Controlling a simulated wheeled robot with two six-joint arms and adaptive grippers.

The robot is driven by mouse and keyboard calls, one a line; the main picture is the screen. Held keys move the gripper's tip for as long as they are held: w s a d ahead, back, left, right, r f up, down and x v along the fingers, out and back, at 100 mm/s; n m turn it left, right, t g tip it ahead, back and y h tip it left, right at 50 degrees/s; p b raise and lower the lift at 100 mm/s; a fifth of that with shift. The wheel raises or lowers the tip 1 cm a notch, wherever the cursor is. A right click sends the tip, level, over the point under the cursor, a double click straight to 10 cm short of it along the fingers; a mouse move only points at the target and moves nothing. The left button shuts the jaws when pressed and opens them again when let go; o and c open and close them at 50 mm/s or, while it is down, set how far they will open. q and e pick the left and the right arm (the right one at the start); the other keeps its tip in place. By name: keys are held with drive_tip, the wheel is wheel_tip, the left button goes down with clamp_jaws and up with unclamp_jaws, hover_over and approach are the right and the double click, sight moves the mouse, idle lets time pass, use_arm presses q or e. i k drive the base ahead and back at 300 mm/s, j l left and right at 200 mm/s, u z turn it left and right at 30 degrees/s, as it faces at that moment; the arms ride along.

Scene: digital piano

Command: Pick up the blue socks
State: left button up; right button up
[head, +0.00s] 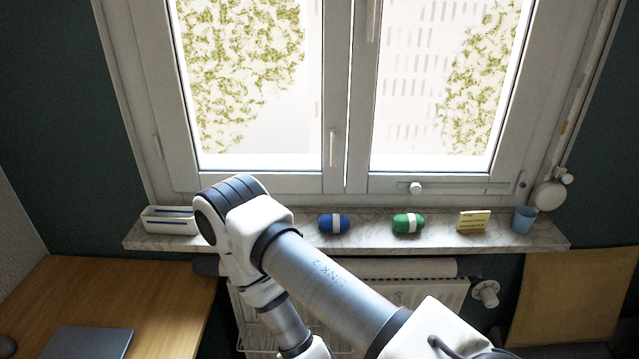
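The blue socks (334,222) are a rolled bundle with a white band. They lie on the marble window sill (365,241), left of a similar green bundle (408,223). My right arm comes in from the lower right and bends at an elbow left of the blue socks, in front of the sill. From there it runs down out of the picture, so its gripper is not seen. My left gripper is not in view either. The blue socks show clear of the arm.
The sill also bears a white tray (171,221), a yellow card (474,222) and a blue cup (524,219). A radiator (440,294) is below, partly behind my arm. A wooden desk (170,290) stands at left. The closed window (345,120) rises behind the sill.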

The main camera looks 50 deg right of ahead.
sight(334, 224)
drive_tip(key=k+l+z, duration=0.1)
drive_tip(key=k+z, duration=0.3)
drive_tip(key=i+z, duration=0.15)
drive_tip(key=z, duration=0.25)
drive_tip(key=i+j+z, duration=0.1)
drive_tip(key=z, duration=0.3)
drive_tip(key=i+j+z, duration=0.1)
drive_tip(key=z, duration=0.35)
drive_tip(key=k+j, duration=0.05)
